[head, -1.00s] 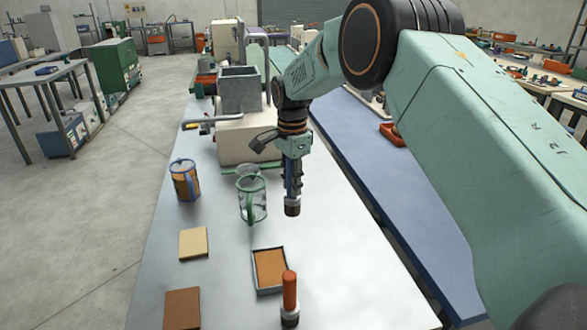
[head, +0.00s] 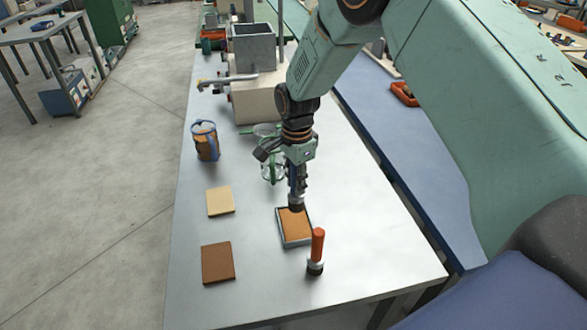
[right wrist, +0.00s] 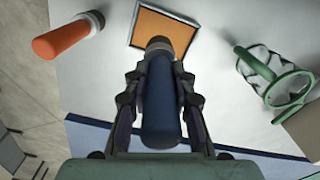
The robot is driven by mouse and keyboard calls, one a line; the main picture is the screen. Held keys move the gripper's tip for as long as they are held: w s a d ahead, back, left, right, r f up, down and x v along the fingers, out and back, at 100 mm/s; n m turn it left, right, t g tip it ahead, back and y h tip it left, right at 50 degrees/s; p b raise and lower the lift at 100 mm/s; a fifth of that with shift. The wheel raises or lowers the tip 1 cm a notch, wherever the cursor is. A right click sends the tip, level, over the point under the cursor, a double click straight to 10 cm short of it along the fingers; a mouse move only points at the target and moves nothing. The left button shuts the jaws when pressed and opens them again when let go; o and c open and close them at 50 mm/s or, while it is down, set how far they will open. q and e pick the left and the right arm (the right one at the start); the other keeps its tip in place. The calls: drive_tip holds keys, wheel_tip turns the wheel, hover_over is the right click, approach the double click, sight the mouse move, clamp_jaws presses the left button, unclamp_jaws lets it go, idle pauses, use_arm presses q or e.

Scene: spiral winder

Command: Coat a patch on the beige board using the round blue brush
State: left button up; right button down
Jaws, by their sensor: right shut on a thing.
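The beige board (head: 220,202) lies flat on the grey table, left of the tray. My right gripper (head: 297,185) is shut on the round blue brush (right wrist: 160,105), which points down with its dark tip at the tray (head: 309,241) of orange-brown material. The right wrist view shows the tip overlapping the tray's near edge; I cannot tell whether it touches the material. The brush is mostly hidden by the fingers in the head view. My left gripper is not in view.
A brown board (head: 217,263) lies front left. A blue-handled jug (head: 205,141) and a green-handled clear jug (head: 272,170) stand behind. The beige machine (head: 252,98) is farther back.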

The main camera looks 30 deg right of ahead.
sight(296, 197)
drive_tip(key=shift+w+d, duration=0.15)
drive_tip(key=shift+w+f+b, duration=0.15)
drive_tip(key=shift+f+b, duration=0.2)
drive_tip(key=shift+f, duration=0.05)
drive_tip(key=shift+a+f+b, duration=0.2)
drive_tip(key=shift+f+b, duration=0.1)
drive_tip(key=shift+f, duration=0.05)
drive_tip(key=f+b, duration=0.3)
drive_tip(key=shift+d+f, duration=0.15)
drive_tip(key=shift+d, duration=0.1)
drive_tip(key=shift+a+f+b, duration=0.25)
drive_tip(key=shift+f+b, duration=0.5)
drive_tip(key=shift+b, duration=0.1)
drive_tip(key=shift+d, duration=0.1)
drive_tip(key=shift+d+r, duration=0.1)
